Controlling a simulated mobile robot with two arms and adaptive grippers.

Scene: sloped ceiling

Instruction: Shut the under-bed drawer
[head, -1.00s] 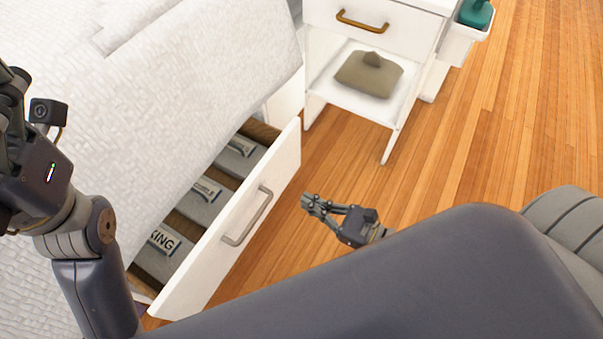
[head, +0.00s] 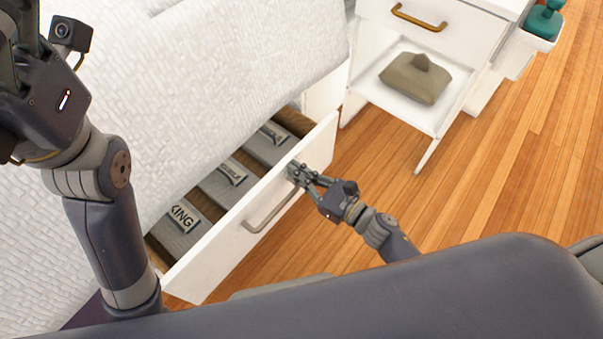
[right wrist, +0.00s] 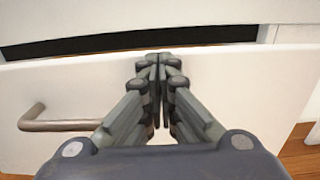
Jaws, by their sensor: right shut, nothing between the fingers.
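The under-bed drawer (head: 216,257) is pulled out from under the bed, with labelled grey bundles inside. Its white front carries a metal bar handle (head: 268,213). My right gripper (head: 293,170) is shut and empty, with its fingertips at the drawer front near the handle's far end. In the right wrist view the closed fingertips (right wrist: 160,60) lie before the white front (right wrist: 245,88), right of the handle (right wrist: 62,124); I cannot tell whether they touch it. A dark gap shows above the front's top edge. My left arm is at the left over the bed; its fingertips are out of view.
The bed (head: 240,50) with a white woven cover overhangs the drawer. A white nightstand (head: 375,92) stands beyond the drawer, with a beige tissue-like pack (head: 412,82) on its shelf. Wooden floor (head: 480,185) is clear to the right.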

